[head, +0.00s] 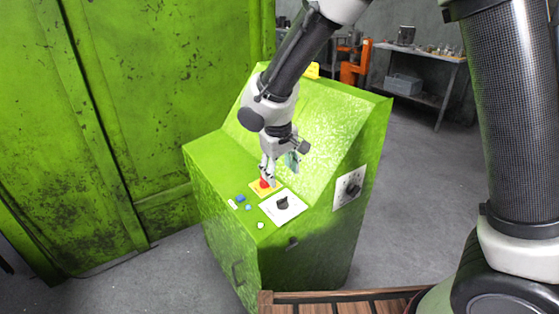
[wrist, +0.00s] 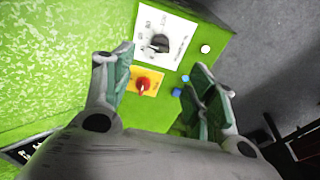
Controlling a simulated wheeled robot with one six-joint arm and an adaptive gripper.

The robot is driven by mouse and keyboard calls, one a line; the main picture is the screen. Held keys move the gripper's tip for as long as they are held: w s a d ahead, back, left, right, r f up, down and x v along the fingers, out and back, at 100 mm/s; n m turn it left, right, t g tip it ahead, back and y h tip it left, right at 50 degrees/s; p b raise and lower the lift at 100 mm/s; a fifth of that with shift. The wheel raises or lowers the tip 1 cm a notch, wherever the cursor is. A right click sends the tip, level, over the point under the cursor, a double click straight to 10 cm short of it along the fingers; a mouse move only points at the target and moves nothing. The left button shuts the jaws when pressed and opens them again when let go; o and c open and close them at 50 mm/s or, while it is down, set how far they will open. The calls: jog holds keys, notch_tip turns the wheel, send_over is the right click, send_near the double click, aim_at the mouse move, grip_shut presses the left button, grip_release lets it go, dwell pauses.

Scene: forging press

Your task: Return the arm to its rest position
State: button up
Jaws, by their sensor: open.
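My gripper (head: 279,168) hangs over the sloped top of a green control console (head: 225,157) in the head view. In the wrist view my gripper (wrist: 160,95) has its two green-padded fingers spread wide apart with nothing between them. A red knob (wrist: 143,84) on a yellow plate shows between the fingers in the wrist view. In the head view the red knob (head: 265,183) lies just below the fingertips. I cannot tell whether they touch it. My arm reaches down to the console from the top of the view, bent away from my body.
A black rotary switch (head: 283,203) on a white plate sits beside the red knob, near small blue buttons (head: 241,198). Another switch plate (head: 349,187) is on the console's side. A green press wall (head: 150,110) stands left. Grey floor (head: 420,190) is clear on the right.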

jog(key=s+d+r+m, duration=0.2)
jog(key=s+d+r, duration=0.4)
jog(key=d, duration=0.5)
jog(key=s+d+r+m+t, duration=0.1)
jog(key=s+d+r, duration=0.5)
jog(key=d, duration=0.6)
jog(key=s+d+r+m, duration=0.4)
jog(key=s+d+r, duration=0.1)
jog(key=s+d, duration=0.4)
jog(key=d, duration=0.2)
jog(key=shift+d+r+t, duration=0.4)
jog(key=shift+w, duration=0.1)
